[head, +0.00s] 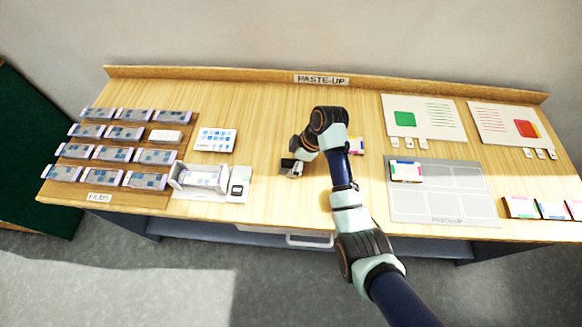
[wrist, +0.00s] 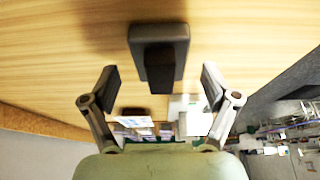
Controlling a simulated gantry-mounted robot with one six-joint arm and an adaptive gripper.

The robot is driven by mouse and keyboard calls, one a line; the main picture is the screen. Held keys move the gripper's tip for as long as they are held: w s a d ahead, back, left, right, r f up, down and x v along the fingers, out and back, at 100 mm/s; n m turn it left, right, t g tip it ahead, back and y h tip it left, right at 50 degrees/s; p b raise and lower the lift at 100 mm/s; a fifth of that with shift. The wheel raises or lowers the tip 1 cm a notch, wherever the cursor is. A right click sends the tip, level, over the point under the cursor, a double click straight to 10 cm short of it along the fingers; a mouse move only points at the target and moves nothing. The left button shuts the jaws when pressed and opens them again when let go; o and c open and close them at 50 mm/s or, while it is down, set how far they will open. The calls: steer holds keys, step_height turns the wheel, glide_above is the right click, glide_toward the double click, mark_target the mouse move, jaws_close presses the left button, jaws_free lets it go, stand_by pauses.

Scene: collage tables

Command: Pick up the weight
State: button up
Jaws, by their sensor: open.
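The weight (wrist: 160,46) shows in the wrist view as a dark grey block with a narrower, darker upright part on it. It is on the wooden tabletop. My gripper (wrist: 159,72) is open, with one finger to each side of the weight's narrow part and a clear gap on both sides. The fingers do not touch it. In the head view my gripper (head: 291,166) is low over the middle of the table, and the weight cannot be clearly told apart from it there.
A rack of film packs (head: 110,152) and a white tray device (head: 205,181) stand to the left. A grey paste-up board (head: 440,205) lies to the right, with sample cards (head: 421,118) behind it. A small coloured block (head: 357,146) is partly behind my arm. Bare wood surrounds the gripper.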

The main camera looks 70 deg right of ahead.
mark_target(291, 162)
steer(key=shift+x, duration=0.8)
jaws_close()
steer(key=shift+r, duration=0.1)
steer(key=shift+r, duration=0.1)
step_height(291, 162, up, 20)
steer(key=p, duration=0.9)
steer(key=shift+p, duration=0.3)
